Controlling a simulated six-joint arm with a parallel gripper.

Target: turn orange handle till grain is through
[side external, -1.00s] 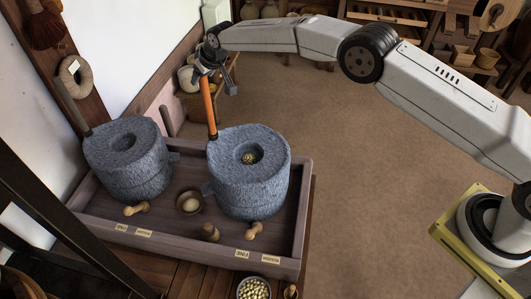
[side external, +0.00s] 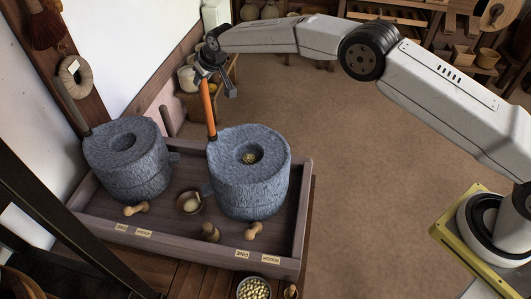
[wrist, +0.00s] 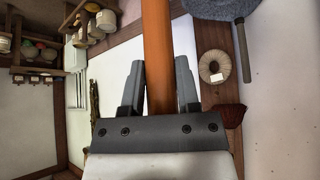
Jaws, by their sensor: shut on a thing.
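The orange handle (side external: 208,110) stands upright on the rim of the right-hand grey stone quern (side external: 270,185), at its back left. Yellowish grain (side external: 249,158) shows in that quern's centre hole. My gripper (side external: 206,74) is shut around the upper part of the handle. In the wrist view, the handle (wrist: 157,50) runs between the two fingers of my gripper (wrist: 159,85). A second grey quern (side external: 140,178) with a plain grey handle stands to the left. Its hole looks empty.
Both querns stand in a wooden tray (side external: 300,215) with labels on its front edge. A small bowl (side external: 189,202) and wooden pegs (side external: 210,232) lie between and before them. A bowl of grain (side external: 254,288) is in front. The floor to the right is clear.

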